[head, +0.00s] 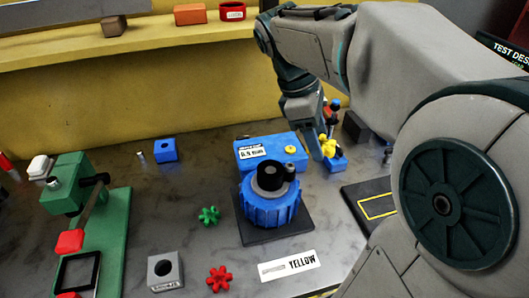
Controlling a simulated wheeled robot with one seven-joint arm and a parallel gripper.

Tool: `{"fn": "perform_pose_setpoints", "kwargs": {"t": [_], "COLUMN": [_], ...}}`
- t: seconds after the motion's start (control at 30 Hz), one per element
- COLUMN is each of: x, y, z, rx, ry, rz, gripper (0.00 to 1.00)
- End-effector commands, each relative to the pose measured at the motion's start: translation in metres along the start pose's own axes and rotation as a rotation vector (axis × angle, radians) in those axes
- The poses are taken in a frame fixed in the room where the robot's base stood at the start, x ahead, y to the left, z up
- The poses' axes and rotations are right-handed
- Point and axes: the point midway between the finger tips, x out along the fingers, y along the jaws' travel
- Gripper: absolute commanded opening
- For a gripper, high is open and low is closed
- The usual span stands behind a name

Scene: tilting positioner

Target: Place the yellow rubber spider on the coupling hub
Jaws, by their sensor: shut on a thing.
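A yellow piece (328,147), which looks like the yellow rubber spider, is at the fingertips of my gripper (322,142). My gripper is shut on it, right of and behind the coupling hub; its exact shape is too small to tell. A small blue block (336,165) shows just below the piece; I cannot tell whether they touch. The coupling hub (270,176), dark with a grey collar, sits on top of the blue ribbed round positioner (268,212), apart from my gripper. A green spider (208,215) and a red spider (219,278) lie on the table.
A blue box (262,152) with a yellow knob stands behind the positioner. A card reading YELLOW (289,265) lies in front. A grey block with a hole (165,271) and a green press (104,220) are at left. A dark tray (372,205) is at right.

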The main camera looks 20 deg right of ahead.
Motion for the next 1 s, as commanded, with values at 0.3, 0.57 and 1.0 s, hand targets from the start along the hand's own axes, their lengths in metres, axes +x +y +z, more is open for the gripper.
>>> {"fn": "perform_pose_setpoints", "kwargs": {"t": [0.3,0.57,1.0], "x": [0.009,0.019,0.054], "y": [0.015,0.028,0.031], "z": [-0.06,-0.113,-0.14], "rx": [-0.009,-0.002,0.0], "ry": [-0.006,-0.004,-0.002], "rz": [-0.003,-0.003,-0.003], "gripper": [0.33,0.33,0.33]}}
